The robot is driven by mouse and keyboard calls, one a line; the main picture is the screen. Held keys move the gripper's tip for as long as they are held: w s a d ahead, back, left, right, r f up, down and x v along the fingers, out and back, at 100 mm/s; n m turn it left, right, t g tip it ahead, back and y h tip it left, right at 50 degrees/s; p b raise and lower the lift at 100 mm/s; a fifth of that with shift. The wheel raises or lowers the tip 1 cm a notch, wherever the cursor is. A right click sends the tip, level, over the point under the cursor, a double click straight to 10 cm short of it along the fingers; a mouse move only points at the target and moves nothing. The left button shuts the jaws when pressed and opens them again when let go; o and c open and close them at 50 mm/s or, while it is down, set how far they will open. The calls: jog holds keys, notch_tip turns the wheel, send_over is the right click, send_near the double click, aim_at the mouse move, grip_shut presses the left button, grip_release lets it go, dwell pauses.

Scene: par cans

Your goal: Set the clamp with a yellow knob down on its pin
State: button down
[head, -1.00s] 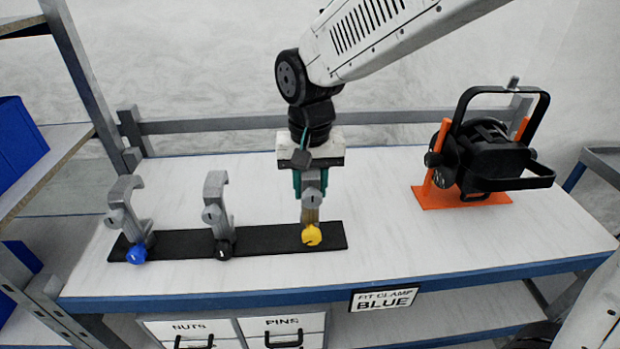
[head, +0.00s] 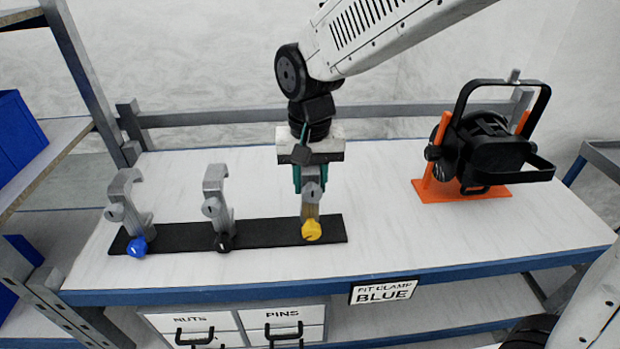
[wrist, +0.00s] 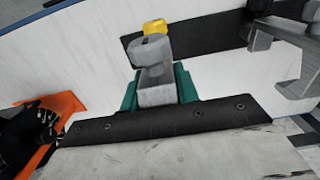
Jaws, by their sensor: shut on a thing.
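The clamp with a yellow knob (head: 312,230) is upright at the right end of the black strip (head: 262,234). My gripper (head: 310,182) is over it, with its green fingers shut on the clamp's grey body. In the wrist view the clamp (wrist: 152,66) stands out between the green fingers, its yellow knob at the far side near the strip (wrist: 205,36). The pin under the clamp is hidden, so I cannot tell whether the clamp is fully seated on it.
A clamp with a blue knob (head: 137,246) and one with a black knob (head: 221,241) stand on the strip to the left. A black lamp (head: 488,150) rests on an orange stand (head: 437,192) at the right. The sign (head: 384,292) reads "FIT CLAMP BLUE".

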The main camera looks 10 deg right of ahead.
jog(key=shift+f, duration=1.3)
jog(key=shift+c, duration=2)
grip_release()
jog(key=shift+r, duration=5.55)
